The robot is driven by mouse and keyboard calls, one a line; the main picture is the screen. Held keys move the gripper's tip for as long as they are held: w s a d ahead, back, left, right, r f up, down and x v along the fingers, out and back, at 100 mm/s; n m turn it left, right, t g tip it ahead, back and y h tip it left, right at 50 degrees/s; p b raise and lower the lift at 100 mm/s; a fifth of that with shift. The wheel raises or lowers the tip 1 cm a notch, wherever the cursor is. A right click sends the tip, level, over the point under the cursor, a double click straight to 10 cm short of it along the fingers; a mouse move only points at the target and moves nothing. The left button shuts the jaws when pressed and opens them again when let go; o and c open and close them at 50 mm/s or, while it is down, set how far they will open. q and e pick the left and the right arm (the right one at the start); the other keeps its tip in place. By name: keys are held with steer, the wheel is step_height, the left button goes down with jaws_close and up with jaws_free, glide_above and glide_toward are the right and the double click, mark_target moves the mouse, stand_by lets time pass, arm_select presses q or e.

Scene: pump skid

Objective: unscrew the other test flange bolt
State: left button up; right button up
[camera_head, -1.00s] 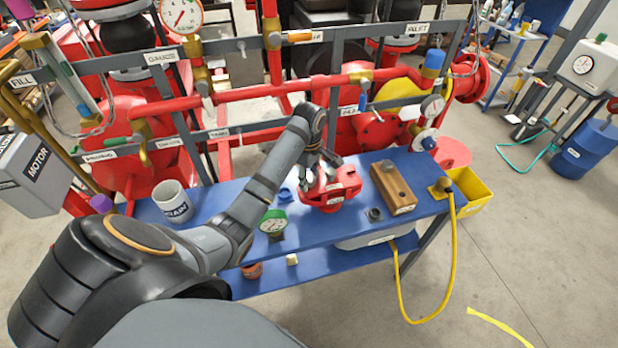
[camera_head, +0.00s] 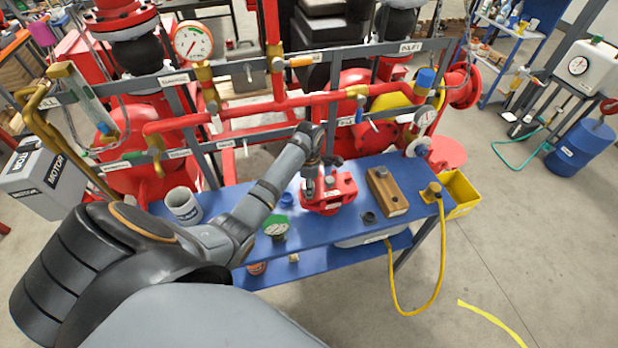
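The red test flange (camera_head: 332,205) sits on the blue bench, right of the bench's middle. My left gripper (camera_head: 310,192) points down at the left part of the flange's top. My arm and gripper cover part of the flange there. The bolts are too small to make out clearly, and I cannot tell whether the fingertips touch one. The finger gap is not clear at this size. My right gripper is not in view.
On the blue bench (camera_head: 290,248) are a wooden block (camera_head: 386,192), a dark ring (camera_head: 369,218), a green-rimmed gauge (camera_head: 276,228) and a mug (camera_head: 184,206). A yellow bin (camera_head: 460,194) is at the right end. Red pipes (camera_head: 280,104) run behind.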

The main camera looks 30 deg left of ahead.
arm_select(q)
steer(key=shift+r+n+p, duration=0.2)
steer(key=shift+n+p, duration=0.45)
steer(key=shift+n, duration=0.25)
steer(key=shift+f+n, duration=0.2)
steer(key=shift+n, duration=0.9)
steer(key=n, duration=0.4)
steer(key=o, duration=1.3)
steer(key=shift+c, duration=0.2)
step_height(320, 180, up, 12)
